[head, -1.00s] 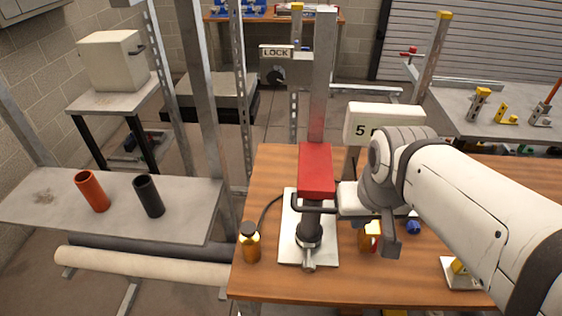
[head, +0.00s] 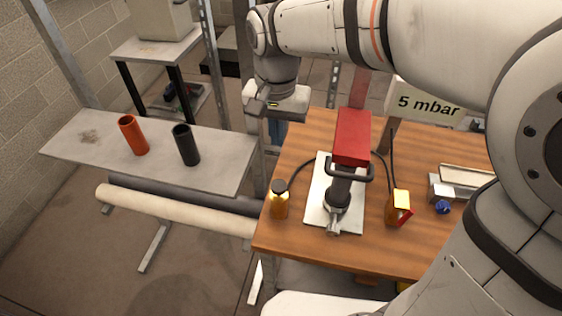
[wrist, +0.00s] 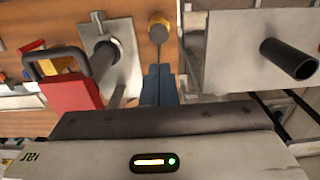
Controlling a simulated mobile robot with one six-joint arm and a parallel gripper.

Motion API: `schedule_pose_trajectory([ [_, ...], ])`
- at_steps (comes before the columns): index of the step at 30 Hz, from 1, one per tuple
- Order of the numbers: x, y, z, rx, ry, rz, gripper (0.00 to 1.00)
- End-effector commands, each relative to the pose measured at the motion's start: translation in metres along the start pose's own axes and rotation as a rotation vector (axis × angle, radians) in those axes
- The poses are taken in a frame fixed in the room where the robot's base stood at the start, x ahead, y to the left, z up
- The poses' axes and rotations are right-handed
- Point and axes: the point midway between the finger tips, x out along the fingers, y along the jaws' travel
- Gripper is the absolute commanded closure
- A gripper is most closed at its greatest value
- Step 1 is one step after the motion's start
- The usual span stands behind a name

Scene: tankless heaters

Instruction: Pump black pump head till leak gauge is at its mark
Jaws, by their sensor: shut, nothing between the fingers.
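The pump stands on a white plate (head: 320,205) on the wooden table. It has a black cylindrical body (head: 340,192), a black loop handle (head: 366,172) and a red block (head: 352,138) above. In the wrist view, the red block (wrist: 72,95) and black handle (wrist: 45,62) show at left. My gripper (head: 279,132) is to the left of and behind the pump, apart from it. Its blue fingers (wrist: 160,85) are shut and empty. A "5 mbar" sign (head: 428,106) stands behind the pump, partly covered by my arm. I cannot make out a gauge needle or mark.
Dark cables run near the pump. A grey side table (head: 90,160) holds an orange tube (head: 133,136) and a black tube (head: 186,146). My arm crosses above the wooden table.

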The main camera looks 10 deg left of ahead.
Motion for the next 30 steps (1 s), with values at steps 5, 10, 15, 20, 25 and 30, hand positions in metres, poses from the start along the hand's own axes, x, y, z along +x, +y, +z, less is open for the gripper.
schedule_pose_trajectory([
  [5,0.000,0.001,0.000,0.000,0.000,0.000,1.00],
  [10,0.005,0.001,0.000,0.000,0.000,0.000,1.00],
  [15,0.028,0.002,0.000,0.000,-0.003,0.002,1.00],
  [20,0.062,0.002,0.000,0.000,-0.004,0.003,1.00],
  [25,0.098,0.002,0.000,0.002,-0.004,0.003,1.00],
  [30,0.124,0.002,0.000,0.002,-0.002,0.002,1.00],
])
